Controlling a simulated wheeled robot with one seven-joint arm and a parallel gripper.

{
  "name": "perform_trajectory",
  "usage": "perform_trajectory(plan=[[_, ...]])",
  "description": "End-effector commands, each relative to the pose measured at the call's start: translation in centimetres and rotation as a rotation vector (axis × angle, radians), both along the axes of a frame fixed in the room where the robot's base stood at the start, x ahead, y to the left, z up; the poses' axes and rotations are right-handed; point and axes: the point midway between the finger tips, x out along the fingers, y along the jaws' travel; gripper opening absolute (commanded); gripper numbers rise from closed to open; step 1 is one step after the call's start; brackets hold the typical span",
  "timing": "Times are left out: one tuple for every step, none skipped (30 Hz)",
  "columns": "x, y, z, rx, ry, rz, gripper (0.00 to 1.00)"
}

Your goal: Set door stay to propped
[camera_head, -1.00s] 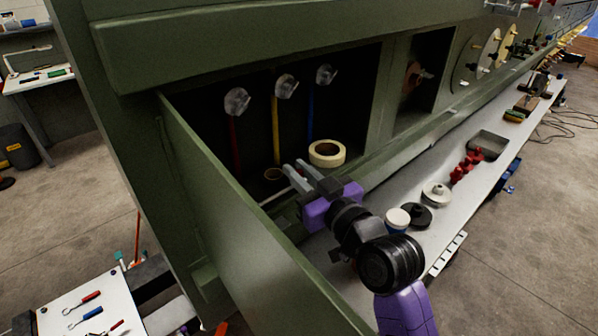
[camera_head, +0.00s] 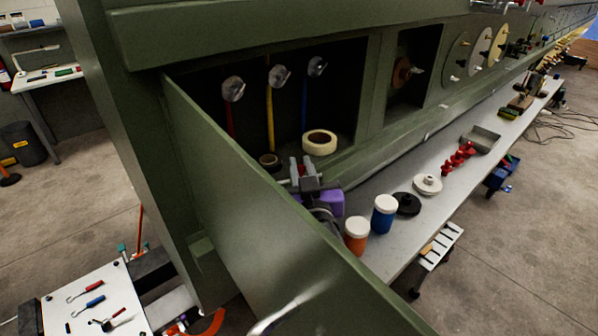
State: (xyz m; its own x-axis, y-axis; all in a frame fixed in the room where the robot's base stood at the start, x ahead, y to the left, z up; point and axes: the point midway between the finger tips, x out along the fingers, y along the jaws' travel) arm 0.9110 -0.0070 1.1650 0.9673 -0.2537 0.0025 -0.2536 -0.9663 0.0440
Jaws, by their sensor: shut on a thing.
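The green door (camera_head: 235,210) stands open in front of a dark compartment in the green fuselage side (camera_head: 230,25). My gripper (camera_head: 301,165) is behind the door's top edge, at the compartment's lower sill, with its two grey fingers pointing into the compartment. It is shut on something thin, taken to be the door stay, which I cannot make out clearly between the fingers. The door hides most of my arm and the stay's ends. A pale curved handle (camera_head: 275,318) shows on the door's near face.
A cream tape roll (camera_head: 320,142) and a small brown roll (camera_head: 269,161) sit in the compartment beside my gripper. Orange (camera_head: 356,234) and blue (camera_head: 384,214) jars stand on the bench (camera_head: 405,240) right of the door.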

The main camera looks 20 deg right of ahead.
Motion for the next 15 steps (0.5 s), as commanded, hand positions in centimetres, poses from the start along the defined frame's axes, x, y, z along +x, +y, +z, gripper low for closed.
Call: perform_trajectory(plan=[[-0.2, 0.1, -0.4, -0.001, -0.003, -0.016, 0.0], [-0.3, 0.1, -0.4, 0.0, -0.001, -0.027, 0.0], [-0.4, 0.1, -0.4, -0.001, -0.002, -0.041, 0.0], [-0.5, 0.2, -0.4, -0.001, 0.0, -0.05, 0.0], [-0.6, 0.2, -0.4, -0.001, 0.0, -0.059, 0.0], [-0.7, 0.2, -0.4, -0.001, 0.0, -0.07, 0.0], [-0.8, 0.2, -0.3, -0.001, 0.0, -0.078, 0.0], [-0.9, 0.2, -0.3, -0.002, 0.0, -0.085, 0.0], [-0.9, 0.2, -0.3, -0.001, 0.001, -0.094, 0.0], [-1.0, 0.2, -0.2, -0.002, 0.001, -0.1, 0.0], [-1.0, 0.2, -0.2, -0.002, 0.001, -0.105, 0.0], [-1.1, 0.2, -0.2, 0.0, 0.001, -0.11, 0.0], [-1.1, 0.2, -0.2, 0.0, 0.002, -0.114, 0.0], [-1.2, 0.2, -0.2, -0.001, 0.003, -0.118, 0.0], [-1.2, 0.1, -0.2, -0.001, 0.003, -0.121, 0.0]])
